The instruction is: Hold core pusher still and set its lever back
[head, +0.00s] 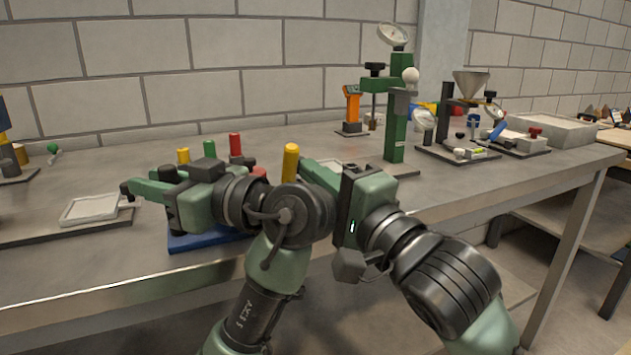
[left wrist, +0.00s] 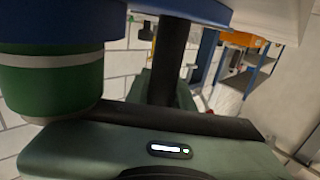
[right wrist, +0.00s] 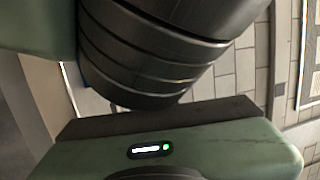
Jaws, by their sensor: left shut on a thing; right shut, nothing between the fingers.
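A device on a blue base (head: 205,242), which I take for the core pusher, stands near the bench's front edge, mostly hidden behind my left gripper (head: 178,200). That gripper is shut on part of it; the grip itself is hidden. A green bar with a black end (head: 148,189) juts out left; I cannot tell whether it is the lever. In the left wrist view a dark post (left wrist: 172,60) and a banded green cylinder (left wrist: 55,80) show close by under a blue surface (left wrist: 190,8). My right gripper (head: 322,173) is shut and empty, to the right of the device.
Yellow, green and red cylinders (head: 235,144) stand behind my left gripper. A pale tray (head: 92,209) lies to the left. A green stand with a dial (head: 395,130) rises to the right, with an orange tool (head: 352,105) behind it.

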